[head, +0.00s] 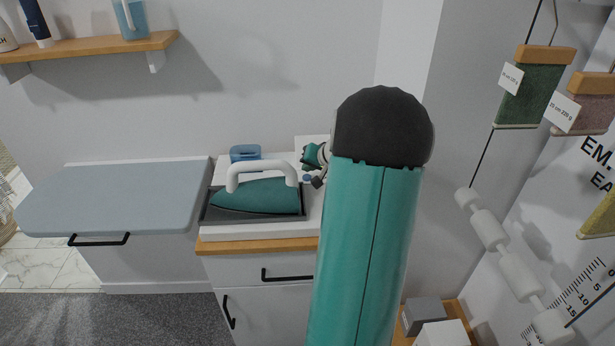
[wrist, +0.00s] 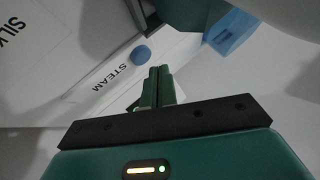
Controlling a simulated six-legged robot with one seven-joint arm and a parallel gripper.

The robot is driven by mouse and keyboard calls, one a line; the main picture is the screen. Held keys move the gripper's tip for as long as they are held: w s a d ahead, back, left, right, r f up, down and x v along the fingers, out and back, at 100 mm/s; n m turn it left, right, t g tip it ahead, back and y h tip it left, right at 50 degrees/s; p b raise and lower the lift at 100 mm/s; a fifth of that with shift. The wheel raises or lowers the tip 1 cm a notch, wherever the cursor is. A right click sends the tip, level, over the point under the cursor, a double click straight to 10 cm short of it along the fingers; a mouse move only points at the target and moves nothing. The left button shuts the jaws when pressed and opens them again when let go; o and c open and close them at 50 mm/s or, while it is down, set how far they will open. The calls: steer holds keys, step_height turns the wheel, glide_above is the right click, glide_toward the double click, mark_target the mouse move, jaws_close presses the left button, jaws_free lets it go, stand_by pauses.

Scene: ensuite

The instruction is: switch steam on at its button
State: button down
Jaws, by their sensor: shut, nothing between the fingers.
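The steam button is a round blue knob (wrist: 141,54) in the wrist view, on a white panel beside the printed word STEAM. It also shows small and blue in the head view (head: 307,178), to the right of the iron. My gripper (wrist: 160,70) is shut and empty, its two green fingers together. In the wrist picture its fingertips lie just below and right of the button; I cannot tell whether they touch it. The teal iron (head: 262,197) with a white handle rests in a dark tray on the white unit. My arm hides the unit's right side.
A blue container (head: 245,153) stands behind the iron, and shows in the wrist view (wrist: 232,32). A padded grey-blue board (head: 120,195) lies to the left. A wooden shelf (head: 90,47) is on the wall. Hanging samples (head: 535,90) and white rollers (head: 490,230) are at right.

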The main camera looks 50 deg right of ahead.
mark_target(309, 178)
steer(key=shift+f, duration=0.1)
steer(key=shift+f, duration=0.35)
steer(key=shift+f, duration=0.5)
stand_by(0.9)
steer(key=shift+r, duration=0.95)
steer(key=shift+r, duration=3)
steer(key=shift+s+a, duration=0.1)
